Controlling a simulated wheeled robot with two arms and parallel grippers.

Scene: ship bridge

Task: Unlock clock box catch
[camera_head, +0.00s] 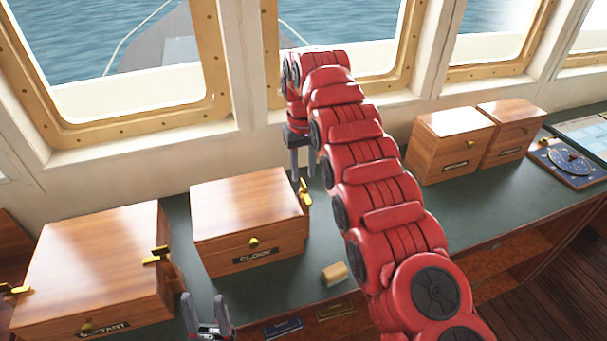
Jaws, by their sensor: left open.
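The wooden clock box (240,205) stands shut on the green counter, left of centre. Its front has a label reading CLOCK (255,256) and a small brass knob (253,242). A brass catch (304,193) sticks out at its right side; whether it is locked is not clear. My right gripper (303,172) points down just above this catch, fingers apart on either side; contact cannot be told. My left gripper (206,311) is open and empty at the bottom edge, in front of the clock box.
A sextant box (95,255) with brass catches stands at the left. Two more wooden boxes (450,140) (512,128) and a blue instrument (569,162) are at the right. A small wooden block (334,273) lies near the front edge. Windows rise behind the counter (490,205).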

